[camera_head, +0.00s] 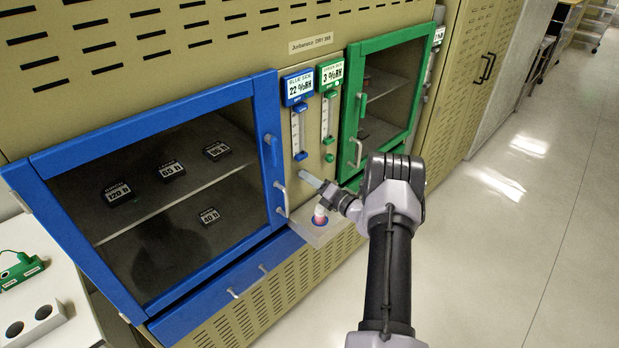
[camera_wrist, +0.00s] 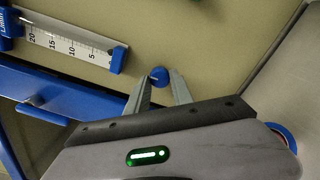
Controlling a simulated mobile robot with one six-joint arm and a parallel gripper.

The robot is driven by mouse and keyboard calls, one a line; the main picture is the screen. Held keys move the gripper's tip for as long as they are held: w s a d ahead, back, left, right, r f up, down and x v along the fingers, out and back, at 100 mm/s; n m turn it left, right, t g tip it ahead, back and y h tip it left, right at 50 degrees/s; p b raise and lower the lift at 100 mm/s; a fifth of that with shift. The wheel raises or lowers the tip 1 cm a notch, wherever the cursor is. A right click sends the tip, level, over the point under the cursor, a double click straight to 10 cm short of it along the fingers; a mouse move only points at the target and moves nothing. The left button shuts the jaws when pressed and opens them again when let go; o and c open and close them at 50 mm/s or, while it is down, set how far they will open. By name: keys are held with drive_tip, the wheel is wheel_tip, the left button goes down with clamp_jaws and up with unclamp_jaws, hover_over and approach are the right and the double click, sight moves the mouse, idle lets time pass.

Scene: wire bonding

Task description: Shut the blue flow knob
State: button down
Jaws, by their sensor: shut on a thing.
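The blue flow knob (camera_wrist: 159,75) is a small round knob on the tan panel, just past the blue end block of the scale in the wrist view. My gripper (camera_wrist: 160,88) has a finger on either side of it and is shut on it, with the knob's top showing between the tips. In the head view my gripper (camera_head: 313,180) reaches the panel below the blue flow meter (camera_head: 297,125), and I cannot make out the knob there. The flow meter's scale (camera_wrist: 70,43) also shows in the wrist view.
A blue-framed glass door (camera_head: 268,130) is at left and a green-framed door (camera_head: 350,115) at right, both shut. A green flow meter (camera_head: 326,118) stands beside the blue one. A small ledge (camera_head: 310,234) with a pink-and-white item (camera_head: 320,214) lies below my gripper.

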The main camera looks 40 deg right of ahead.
drive_tip(key=shift+m, duration=0.4)
drive_tip(key=c, duration=1.1)
unclamp_jaws()
drive_tip(key=shift+s, duration=0.1)
drive_tip(key=s+p, duration=0.1)
drive_tip(key=s, duration=0.4)
drive_tip(key=s+d+p, duration=0.1)
drive_tip(key=s, duration=0.5)
drive_tip(key=s+p, duration=0.1)
drive_tip(key=s, duration=0.5)
drive_tip(key=shift+s+d, duration=0.1)
drive_tip(key=shift+d, duration=0.05)
